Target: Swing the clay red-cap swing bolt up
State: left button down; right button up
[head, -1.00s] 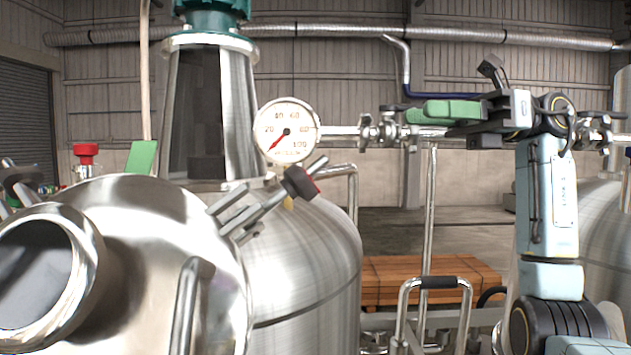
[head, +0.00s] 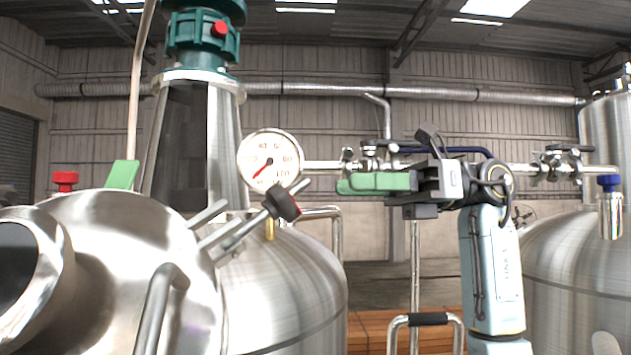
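A swing bolt (head: 240,228) slants up and to the right from the rim of the steel tank lid (head: 150,232). Its cap (head: 281,203) is dark with a red face. The bolt is tilted, not upright. My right gripper (head: 345,184) has green fingers pointing left. In the picture it is right of and slightly above the cap, clearly apart from it. The fingers overlap from this side, so their gap is hidden. Nothing shows held in them. My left gripper is not in view.
A pressure gauge (head: 270,160) stands just behind the cap, with a pipe (head: 325,166) running right from it. A bent handle (head: 158,305) rises in front of the lid. A bright red knob (head: 65,181) and a green plate (head: 123,175) show at left behind the lid.

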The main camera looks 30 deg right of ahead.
aim_at(271, 209)
jog(key=x, duration=0.6)
jog(key=shift+a+p, duration=0.15)
jog(key=shift+p, duration=0.2)
jog(key=shift+w, duration=0.1)
grip_shut()
